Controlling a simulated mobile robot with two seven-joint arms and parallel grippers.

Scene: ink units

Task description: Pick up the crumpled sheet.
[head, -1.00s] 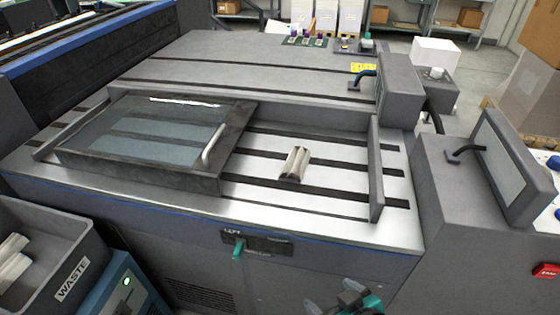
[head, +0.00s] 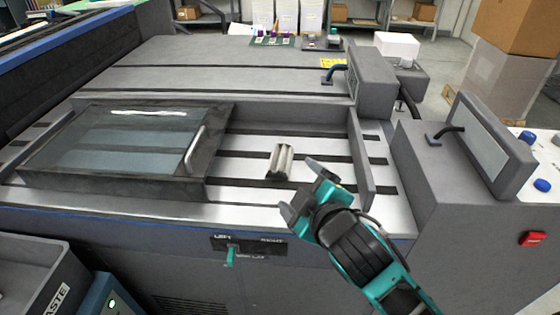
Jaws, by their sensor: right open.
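The crumpled sheet (head: 280,161) is a small whitish, ridged roll lying on the striped metal bed of the machine, right of the glass-topped cover. My right gripper (head: 297,190) is open and empty. In the picture it is just below and to the right of the sheet, with its fingers pointing up and left toward it. It looks apart from the sheet, which is fully visible. My left gripper is not in view.
The framed glass cover (head: 118,148) with a handle (head: 195,150) sits left of the sheet. A low grey side wall (head: 360,160) bounds the bed on the right. A teal lever (head: 230,256) is on the front panel. A grey waste bin (head: 30,270) is at lower left.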

